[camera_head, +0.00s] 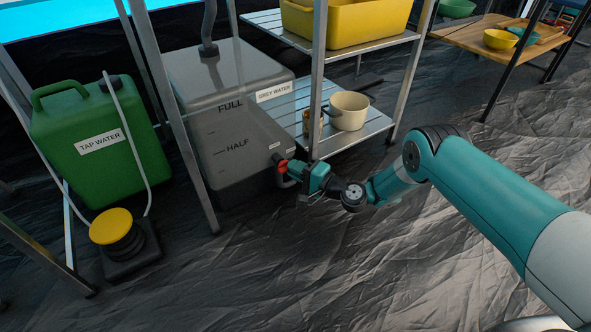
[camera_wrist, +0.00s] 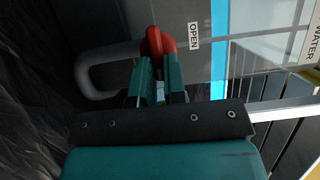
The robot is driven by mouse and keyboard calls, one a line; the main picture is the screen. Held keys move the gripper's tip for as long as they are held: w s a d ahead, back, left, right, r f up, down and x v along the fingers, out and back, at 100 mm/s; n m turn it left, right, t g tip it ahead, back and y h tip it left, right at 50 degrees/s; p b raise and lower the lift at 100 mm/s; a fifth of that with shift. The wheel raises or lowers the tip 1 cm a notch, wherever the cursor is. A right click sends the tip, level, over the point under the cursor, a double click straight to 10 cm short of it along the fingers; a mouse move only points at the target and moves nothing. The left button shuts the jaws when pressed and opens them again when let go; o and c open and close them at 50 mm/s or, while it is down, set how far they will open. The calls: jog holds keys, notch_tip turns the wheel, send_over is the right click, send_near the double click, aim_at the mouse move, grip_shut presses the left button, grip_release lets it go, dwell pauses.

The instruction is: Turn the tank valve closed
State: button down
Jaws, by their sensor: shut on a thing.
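The grey water tank (camera_head: 228,125) stands on the floor under the metal rack, with FULL and HALF marks on its side. Its red valve handle (camera_head: 283,166) is low on the tank's right side. In the wrist view the red handle (camera_wrist: 157,42) is between the tips of my gripper (camera_wrist: 160,72), and a grey curved pipe (camera_wrist: 92,68) runs to its left. My gripper (camera_head: 292,170) is shut on the handle. An OPEN label (camera_wrist: 194,36) is on the tank to the right of the handle. The fingers partly hide the handle and valve body.
A rack post (camera_head: 318,75) rises close beside my gripper. A cream pot (camera_head: 348,110) sits on the lower shelf to the right. A green tap water canister (camera_head: 95,140) and a yellow-topped foot pump (camera_head: 112,228) are at left. The floor in front is clear.

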jog(key=shift+s+a, duration=0.1)
jog(key=c, duration=1.2)
grip_release()
jog(key=shift+p+v, duration=8.65)
jog(key=shift+p, duration=0.75)
jog(key=shift+f, duration=0.1)
